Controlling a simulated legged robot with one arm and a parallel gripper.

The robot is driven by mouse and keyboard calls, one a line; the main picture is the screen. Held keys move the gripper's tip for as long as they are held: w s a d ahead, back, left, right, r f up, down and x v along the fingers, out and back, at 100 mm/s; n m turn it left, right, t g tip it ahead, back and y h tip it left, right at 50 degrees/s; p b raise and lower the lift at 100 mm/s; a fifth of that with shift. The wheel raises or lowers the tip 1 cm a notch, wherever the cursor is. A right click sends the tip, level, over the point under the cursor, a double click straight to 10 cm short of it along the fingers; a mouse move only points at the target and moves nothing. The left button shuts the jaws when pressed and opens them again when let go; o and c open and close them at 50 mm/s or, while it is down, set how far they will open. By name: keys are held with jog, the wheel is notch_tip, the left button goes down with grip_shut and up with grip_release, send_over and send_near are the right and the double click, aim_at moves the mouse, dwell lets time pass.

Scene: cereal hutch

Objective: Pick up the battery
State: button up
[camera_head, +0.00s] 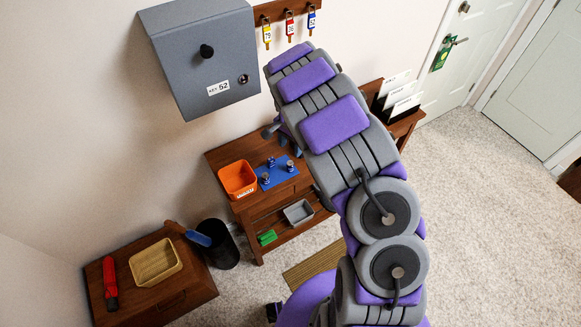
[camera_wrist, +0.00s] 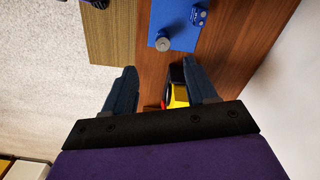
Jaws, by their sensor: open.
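My gripper (camera_wrist: 160,72) is open above the brown wooden table in the wrist view, with its two dark blue fingers spread. A small yellow, black and red item (camera_wrist: 179,95) lies between the fingers, close beside the right one. It is partly hidden by the gripper, and it may be the battery, but I cannot tell for sure. In the head view my arm covers this part of the table, so the item does not show there.
A blue mat (camera_wrist: 181,12) with small metal-topped pieces (camera_head: 266,179) lies on the table beside an orange bin (camera_head: 237,180). A grey tray (camera_head: 298,212) and a green item (camera_head: 267,238) sit on the lower shelf. A black waste bin (camera_head: 217,245) stands left; carpet right is clear.

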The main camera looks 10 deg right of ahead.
aim_at(290, 162)
jog(key=f, duration=0.4)
jog(key=f+b, duration=0.1)
jog(key=f, duration=0.1)
jog(key=shift+a+f, duration=0.25)
jog(key=shift+f, duration=0.05)
jog(key=shift+a+f, duration=0.2)
jog(key=shift+f, duration=0.3)
jog(key=f, duration=0.1)
jog(key=f+b, duration=0.1)
jog(key=f, duration=0.1)
jog(key=d+f, duration=0.1)
jog(key=shift+w+d+f, duration=0.1)
jog(key=shift+w+f, duration=0.2)
jog(key=shift+f, duration=0.1)
jog(key=shift+a, duration=0.2)
jog(key=shift+c, duration=0.2)
jog(key=shift+a, duration=0.15)
jog(key=c, duration=0.3)
jog(key=shift+d, duration=0.2)
grip_shut()
